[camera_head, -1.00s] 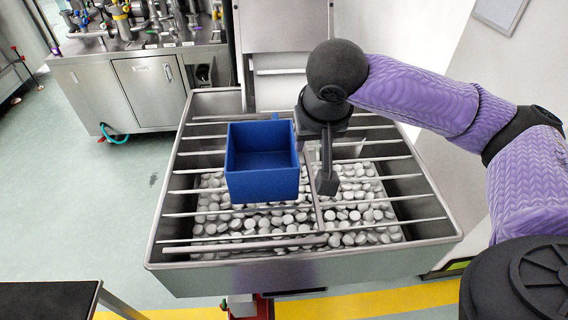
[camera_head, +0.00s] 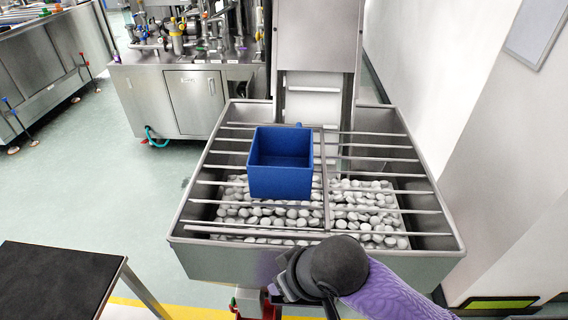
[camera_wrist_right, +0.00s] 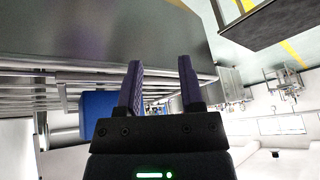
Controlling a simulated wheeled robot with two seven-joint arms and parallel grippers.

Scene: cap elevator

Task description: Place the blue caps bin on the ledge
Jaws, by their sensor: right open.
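The open-topped blue caps bin (camera_head: 281,163) stands upright on the metal bars (camera_head: 385,190) across the hopper, left of its middle divider. Its inside looks empty from here. Part of the blue bin also shows left of the fingers in the right wrist view (camera_wrist_right: 97,110). My right gripper (camera_head: 283,288) is low in front of the hopper's front wall, apart from the bin. In the right wrist view its two fingers (camera_wrist_right: 160,75) are open with nothing between them. My left gripper is not in view. I cannot tell which surface is the ledge.
The steel hopper (camera_head: 330,262) holds many white caps (camera_head: 365,212) below the bars. The elevator column (camera_head: 318,55) rises behind it. A dark-topped table (camera_head: 60,290) is at the lower left. A steel machine cabinet (camera_head: 195,100) stands at the back left.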

